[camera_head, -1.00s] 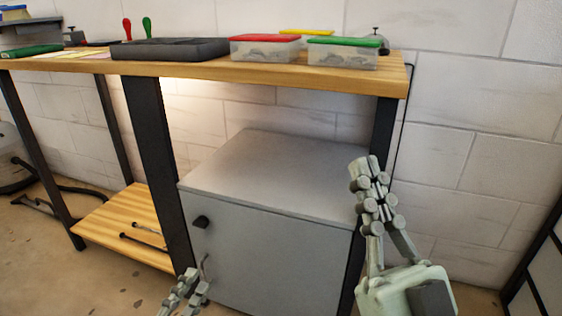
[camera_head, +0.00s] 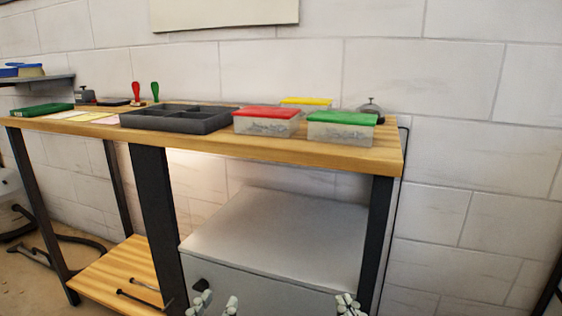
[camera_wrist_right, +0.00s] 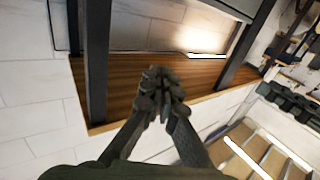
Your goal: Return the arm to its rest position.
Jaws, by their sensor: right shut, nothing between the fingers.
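My right gripper (camera_head: 348,304) shows only its fingertips at the bottom edge of the head view, in front of the grey cabinet. In the right wrist view my right gripper (camera_wrist_right: 160,96) has its fingertips together, with nothing between them. My left gripper (camera_head: 215,305) shows at the bottom edge of the head view, left of the right one. Its two fingertips stand apart with an empty gap between them. The rest of both arms is out of the head view.
The wooden bench (camera_head: 270,150) carries a dark divided tray (camera_head: 176,118), a red-lidded box (camera_head: 267,122), a green-lidded box (camera_head: 341,130) and a yellow-lidded box (camera_head: 305,103). The grey cabinet (camera_head: 275,235) stands underneath. Open wall lies right of the bench.

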